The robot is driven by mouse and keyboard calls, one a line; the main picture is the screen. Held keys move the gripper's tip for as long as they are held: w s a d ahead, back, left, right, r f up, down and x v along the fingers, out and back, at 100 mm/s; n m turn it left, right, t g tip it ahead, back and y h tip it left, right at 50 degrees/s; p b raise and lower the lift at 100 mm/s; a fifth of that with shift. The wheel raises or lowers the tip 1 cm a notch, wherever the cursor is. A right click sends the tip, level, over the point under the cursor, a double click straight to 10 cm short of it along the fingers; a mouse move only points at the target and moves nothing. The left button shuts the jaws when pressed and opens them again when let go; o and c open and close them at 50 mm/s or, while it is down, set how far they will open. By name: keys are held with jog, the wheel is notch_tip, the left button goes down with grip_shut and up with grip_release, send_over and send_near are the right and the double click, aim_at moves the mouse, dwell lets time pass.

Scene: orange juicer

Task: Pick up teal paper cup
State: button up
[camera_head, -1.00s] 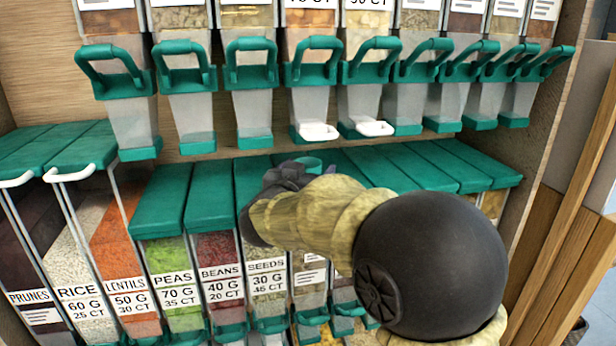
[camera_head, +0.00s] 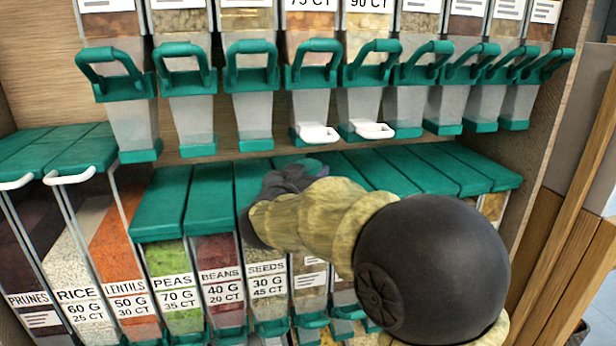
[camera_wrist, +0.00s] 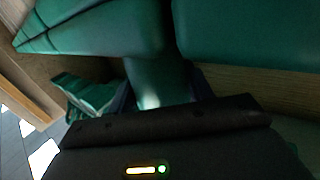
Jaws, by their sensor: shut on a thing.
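My gripper (camera_head: 288,182) is at the end of my arm, in front of the teal-lidded lower bins in the head view. A small teal piece (camera_head: 313,166), which looks like part of the teal paper cup, shows just behind it. In the wrist view, the teal cup (camera_wrist: 155,82) shows between the dark fingers of my gripper (camera_wrist: 162,98), which is shut on it. My arm and gripper hide most of the cup in the head view. Its lower part is hidden by the gripper body in the wrist view.
A row of clear dispensers with teal handles (camera_head: 252,62) hangs above my gripper. Lower bins with teal lids (camera_head: 162,200) stand close below and behind it. Two white spouts (camera_head: 316,134) jut out above. The floor to the right of the wooden side panel (camera_head: 560,240) looks open.

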notch_tip(320, 180, up, 3)
jog(key=shift+f+b, duration=0.2)
jog(key=shift+b, duration=0.35)
jog(key=shift+s+a+r, duration=0.1)
jog(key=shift+s+r, duration=0.15)
jog(key=shift+r, duration=0.05)
jog(key=b+v, duration=0.6)
jog(key=v, duration=1.1)
jog(key=shift+s, duration=0.25)
jog(key=shift+r, duration=0.1)
